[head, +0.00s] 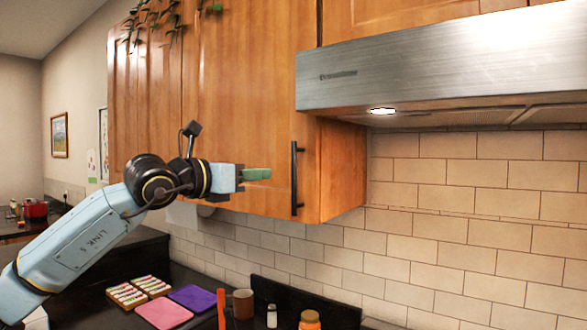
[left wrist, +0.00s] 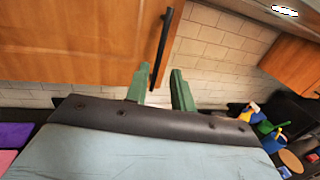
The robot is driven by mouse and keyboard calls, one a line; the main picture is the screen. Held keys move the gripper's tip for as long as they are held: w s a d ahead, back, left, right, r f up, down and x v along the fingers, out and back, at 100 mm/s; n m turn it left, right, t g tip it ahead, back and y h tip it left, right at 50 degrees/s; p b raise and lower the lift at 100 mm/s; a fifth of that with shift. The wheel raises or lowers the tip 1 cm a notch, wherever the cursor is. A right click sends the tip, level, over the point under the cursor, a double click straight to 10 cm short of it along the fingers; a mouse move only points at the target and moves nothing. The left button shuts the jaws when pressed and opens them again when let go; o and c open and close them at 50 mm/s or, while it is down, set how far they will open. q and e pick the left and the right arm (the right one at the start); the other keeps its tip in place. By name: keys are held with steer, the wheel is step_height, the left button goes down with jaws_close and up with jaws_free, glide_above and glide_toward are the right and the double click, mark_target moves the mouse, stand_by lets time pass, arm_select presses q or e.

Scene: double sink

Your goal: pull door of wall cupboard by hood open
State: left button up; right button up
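The wooden wall cupboard door (head: 240,100) beside the hood is closed in the head view. Its black vertical bar handle (head: 294,178) is near the door's lower right edge. My left gripper (head: 268,174) points at the handle, its green fingertips a little left of the bar. In the left wrist view the two green fingers (left wrist: 160,82) are apart and empty. The handle (left wrist: 161,45) shows there beyond them, its lower end in line with the gap, nearer the left finger. My right gripper is not in view.
The steel range hood (head: 440,65) juts out right of the door. Below, the dark counter holds spice racks (head: 138,291), a purple mat (head: 193,297), a pink mat (head: 164,313), a brown mug (head: 243,303) and small jars. The space in front of the door is clear.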

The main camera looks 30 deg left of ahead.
mark_target(294, 171)
arm_select(q)
steer(key=p+x, duration=0.4)
steer(key=x, duration=0.7)
steer(key=shift+d, duration=0.1)
jaws_close()
